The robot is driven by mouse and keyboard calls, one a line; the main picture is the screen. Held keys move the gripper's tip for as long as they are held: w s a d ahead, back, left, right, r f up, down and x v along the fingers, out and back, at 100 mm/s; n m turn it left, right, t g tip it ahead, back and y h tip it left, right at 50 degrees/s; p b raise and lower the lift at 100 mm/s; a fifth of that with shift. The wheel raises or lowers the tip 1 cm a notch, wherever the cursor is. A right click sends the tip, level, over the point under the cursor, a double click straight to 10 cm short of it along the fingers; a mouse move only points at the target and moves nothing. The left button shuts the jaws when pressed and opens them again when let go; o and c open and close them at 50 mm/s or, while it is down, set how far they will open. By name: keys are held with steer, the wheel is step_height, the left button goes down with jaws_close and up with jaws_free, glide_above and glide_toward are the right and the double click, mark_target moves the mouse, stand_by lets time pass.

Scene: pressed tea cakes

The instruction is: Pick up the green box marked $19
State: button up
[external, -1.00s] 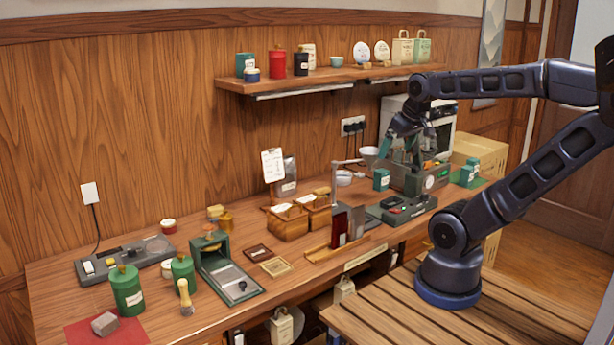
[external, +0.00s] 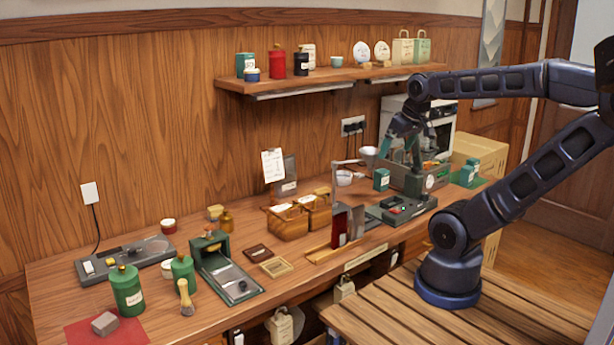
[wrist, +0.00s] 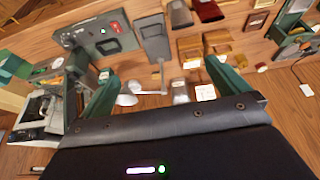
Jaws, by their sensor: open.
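A small green box (external: 381,179) with a pale label stands on the bench, left of the grey machine. More green boxes (external: 470,172) with pale labels stand together at the bench's right end. Another green box (external: 246,63) is on the wall shelf. The labels are too small to read, so I cannot tell which is marked $19. My gripper (external: 404,152) hangs above the right part of the bench, near the grey machine. In the wrist view its two green fingers (wrist: 162,80) are spread wide, with nothing held between them.
The grey machine (external: 434,180) and a white oven (external: 447,130) stand close to my gripper. A flat green-grey device (external: 402,208) lies in front. The shelf (external: 330,80) runs along the wall.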

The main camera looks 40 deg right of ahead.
steer(key=c, duration=0.8)
steer(key=shift+o, duration=0.2)
steer(key=shift+r, duration=0.15)
